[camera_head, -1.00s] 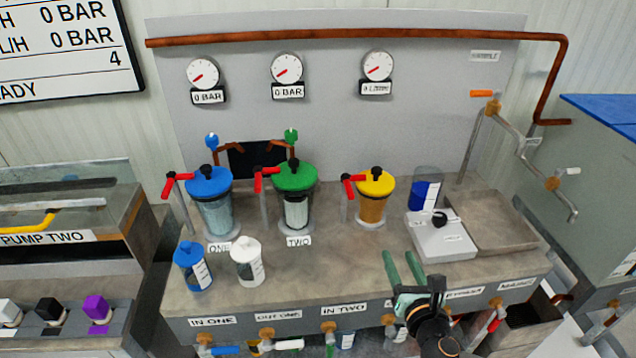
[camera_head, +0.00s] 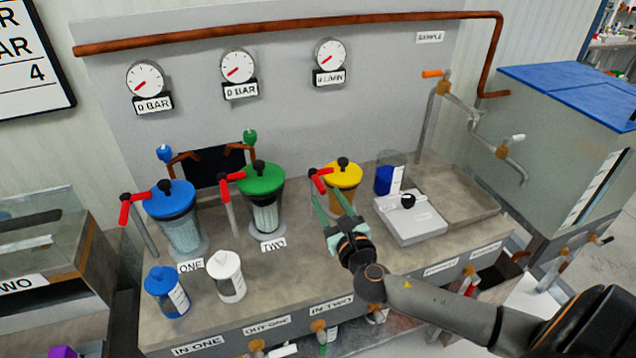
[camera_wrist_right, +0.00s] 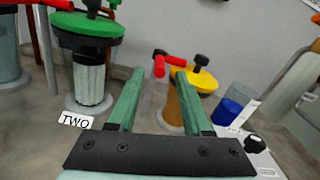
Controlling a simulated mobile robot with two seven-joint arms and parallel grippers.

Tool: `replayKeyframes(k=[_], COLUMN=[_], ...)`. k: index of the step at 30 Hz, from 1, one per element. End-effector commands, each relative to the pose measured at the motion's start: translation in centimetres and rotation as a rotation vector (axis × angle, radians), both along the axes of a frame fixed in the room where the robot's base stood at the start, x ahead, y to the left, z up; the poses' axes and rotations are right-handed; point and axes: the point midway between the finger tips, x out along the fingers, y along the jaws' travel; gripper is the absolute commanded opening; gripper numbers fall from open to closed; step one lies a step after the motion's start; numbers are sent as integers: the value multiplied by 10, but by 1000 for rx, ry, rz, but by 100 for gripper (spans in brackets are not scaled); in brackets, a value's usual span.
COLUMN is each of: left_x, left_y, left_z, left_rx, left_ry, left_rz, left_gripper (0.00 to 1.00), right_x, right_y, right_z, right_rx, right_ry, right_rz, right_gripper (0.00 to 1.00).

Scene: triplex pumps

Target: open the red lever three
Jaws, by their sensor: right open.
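The red lever three (camera_head: 318,181) sits on a post beside the yellow-lidded filter (camera_head: 345,174). In the right wrist view the lever (camera_wrist_right: 160,66) shows between my fingertips, beyond them, with the yellow lid (camera_wrist_right: 190,79) to its right. My right gripper (camera_head: 324,204) is open and empty, its green fingers pointing at the lever from the front. In the wrist view the gripper (camera_wrist_right: 160,76) has a clear gap between its fingers. Whether a finger touches the lever, I cannot tell. My left gripper is out of view.
The green-lidded filter (camera_head: 261,180) and its red lever (camera_head: 232,177) stand to the left, then the blue-lidded filter (camera_head: 171,201). A grey scale (camera_head: 412,222) and a blue-filled beaker (camera_head: 386,178) stand to the right. Small blue (camera_head: 162,285) and white (camera_head: 226,265) jars stand in front.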

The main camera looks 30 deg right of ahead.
Motion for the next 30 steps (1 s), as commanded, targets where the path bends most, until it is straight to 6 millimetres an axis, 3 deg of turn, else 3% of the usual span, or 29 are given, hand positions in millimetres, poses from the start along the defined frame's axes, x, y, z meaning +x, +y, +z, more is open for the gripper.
replayKeyframes(k=[3,10,23,30], left_x=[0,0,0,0], left_y=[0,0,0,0], left_z=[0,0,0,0], left_rx=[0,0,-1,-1], left_ry=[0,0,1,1], left_rz=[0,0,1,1], left_gripper=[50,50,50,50], right_x=[23,52,61,61], right_y=[-6,-12,-14,-14], right_z=[1,0,0,0], right_rx=[2,1,1,1], right_ry=[-2,0,1,1], right_rz=[-3,0,1,1], right_gripper=[50,50,50,25])
